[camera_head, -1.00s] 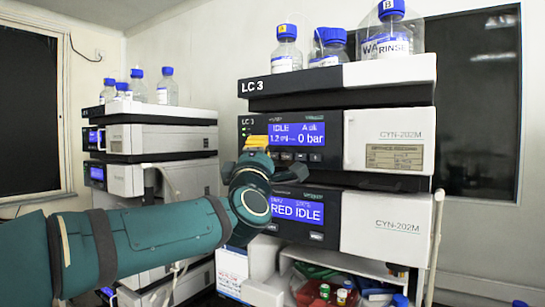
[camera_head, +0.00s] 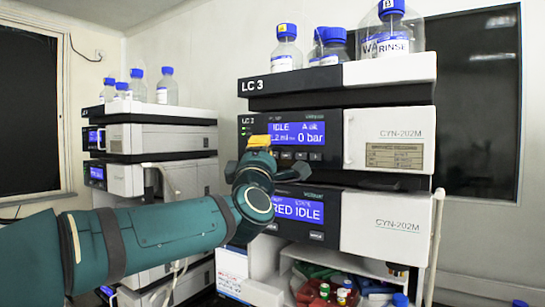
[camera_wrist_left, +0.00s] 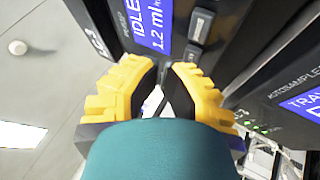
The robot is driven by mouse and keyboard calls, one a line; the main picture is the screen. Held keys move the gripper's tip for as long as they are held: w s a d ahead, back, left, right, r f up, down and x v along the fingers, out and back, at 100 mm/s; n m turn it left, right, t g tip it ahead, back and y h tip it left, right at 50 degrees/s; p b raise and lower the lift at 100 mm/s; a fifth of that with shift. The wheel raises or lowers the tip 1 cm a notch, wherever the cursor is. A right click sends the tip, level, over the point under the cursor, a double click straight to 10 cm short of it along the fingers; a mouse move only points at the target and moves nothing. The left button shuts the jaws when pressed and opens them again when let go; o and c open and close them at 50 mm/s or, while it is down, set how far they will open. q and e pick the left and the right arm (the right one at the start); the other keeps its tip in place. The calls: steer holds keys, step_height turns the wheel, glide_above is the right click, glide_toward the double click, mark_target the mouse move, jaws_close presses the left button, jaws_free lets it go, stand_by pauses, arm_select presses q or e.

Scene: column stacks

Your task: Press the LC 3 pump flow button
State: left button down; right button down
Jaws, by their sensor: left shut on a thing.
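The LC 3 pump (camera_head: 297,134) is the upper dark unit in the right stack, its blue display reading IDLE and 0 bar. A row of small grey buttons (camera_head: 300,156) lies under the display. My left gripper (camera_head: 258,141) is at the left part of this panel, its yellow fingers hiding part of it. In the left wrist view the fingers (camera_wrist_left: 165,76) point at the panel beside the display (camera_wrist_left: 150,25); a grey button (camera_wrist_left: 201,25) shows to their right. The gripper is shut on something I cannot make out. Contact with the panel is unclear. My right gripper is not in view.
The lower unit (camera_head: 297,209) shows RED IDLE. Blue-capped bottles (camera_head: 287,50) stand on top of the stack. A second instrument stack (camera_head: 160,138) stands at the left. A shelf with coloured items (camera_head: 335,290) is below.

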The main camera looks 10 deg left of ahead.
arm_select(q)
steer(key=shift+w+d, duration=0.15)
steer(key=shift+w, duration=0.2)
stand_by(0.8)
stand_by(0.4)
steer(key=shift+s+a+b, duration=0.3)
steer(key=shift+s+b, duration=0.35)
steer(key=shift+s, duration=0.15)
steer(key=shift+s+a+b, duration=0.3)
steer(key=shift+s+b, duration=0.2)
steer(key=shift+s, duration=0.3)
steer(key=shift+s+a+b, duration=0.25)
steer(key=shift+s+b, duration=0.2)
steer(key=shift+s, duration=0.3)
steer(key=shift+s+a+b, duration=0.3)
steer(key=shift+s+b, duration=0.2)
steer(key=shift+s, duration=0.3)
